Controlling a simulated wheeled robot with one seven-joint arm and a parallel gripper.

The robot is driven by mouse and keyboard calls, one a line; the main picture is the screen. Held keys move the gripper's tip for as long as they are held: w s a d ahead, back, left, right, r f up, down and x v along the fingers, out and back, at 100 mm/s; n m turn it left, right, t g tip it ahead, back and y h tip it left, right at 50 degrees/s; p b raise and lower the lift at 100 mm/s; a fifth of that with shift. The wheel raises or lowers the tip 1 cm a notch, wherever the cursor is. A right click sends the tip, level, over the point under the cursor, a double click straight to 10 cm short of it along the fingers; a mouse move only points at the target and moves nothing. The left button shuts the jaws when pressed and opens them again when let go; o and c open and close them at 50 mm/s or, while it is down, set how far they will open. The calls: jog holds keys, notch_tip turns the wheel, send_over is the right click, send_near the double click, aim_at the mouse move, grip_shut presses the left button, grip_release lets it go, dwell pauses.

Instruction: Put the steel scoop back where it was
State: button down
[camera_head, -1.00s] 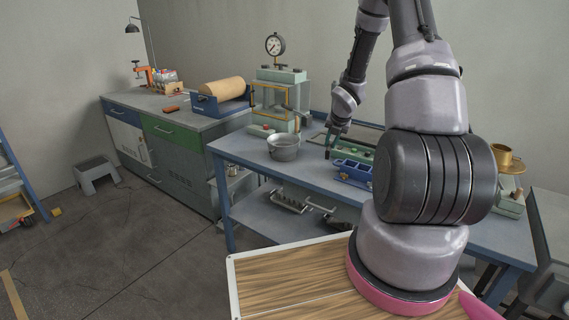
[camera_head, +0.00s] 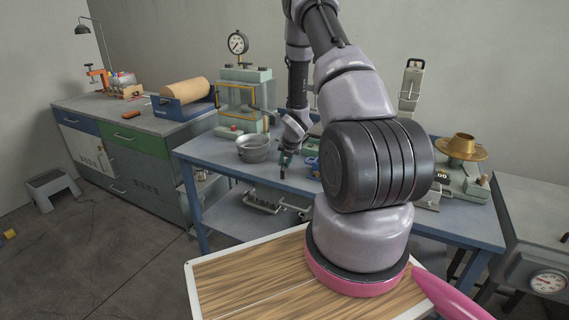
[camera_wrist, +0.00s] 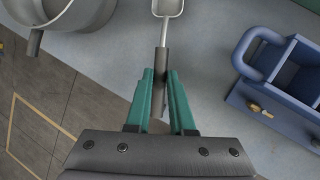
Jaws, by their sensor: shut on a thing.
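The steel scoop (camera_wrist: 167,7) shows in the wrist view at the top, with a pale metal pan, a thin shaft and a dark grey handle. My gripper (camera_wrist: 160,76) is shut on that handle, one green finger on each side. The pan points away from the wrist, over the grey-blue bench top (camera_wrist: 205,45); I cannot tell its height above it. In the head view my gripper (camera_head: 284,160) is near the front edge of the blue bench, right of a metal pot. The scoop itself is hard to make out there.
The grey metal pot (camera_head: 253,150) stands left of my gripper. A blue compartmented block (camera_wrist: 295,72) with a loop handle and brass bolts lies to the right. A press with a dial gauge (camera_head: 238,43) stands behind.

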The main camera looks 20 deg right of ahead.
jog(key=shift+f, duration=0.2)
jog(key=c, duration=1.2)
grip_release()
jog(key=shift+f, duration=0.1)
jog(key=o, duration=0.4)
